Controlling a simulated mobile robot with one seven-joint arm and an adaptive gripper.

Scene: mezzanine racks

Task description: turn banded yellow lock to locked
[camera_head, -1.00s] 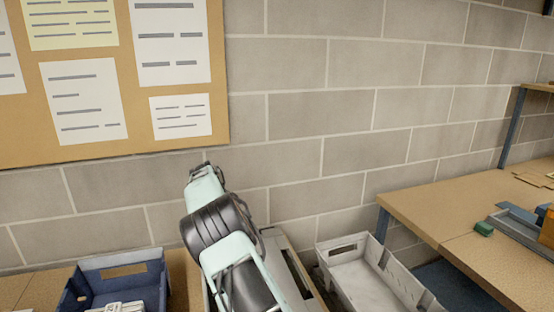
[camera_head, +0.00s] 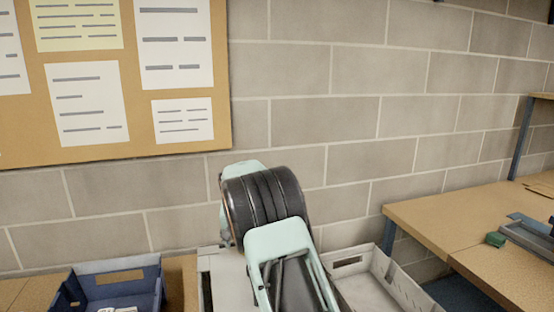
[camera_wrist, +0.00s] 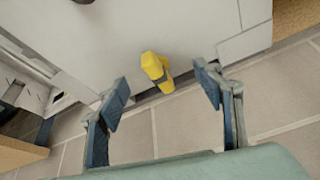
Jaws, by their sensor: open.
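The yellow lock (camera_wrist: 157,70) shows in the wrist view as a small yellow knob or handle on a pale grey panel (camera_wrist: 110,45). In the head view my arm hides the gripper and the lock. A pale grey box-like top (camera_head: 222,270) shows beside my arm.
In the head view a blue bin (camera_head: 115,285) stands left and a grey open bin (camera_head: 365,280) stands right of my arm. A wooden workbench (camera_head: 470,215) is at right. A block wall and pinboard (camera_head: 120,145) are behind.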

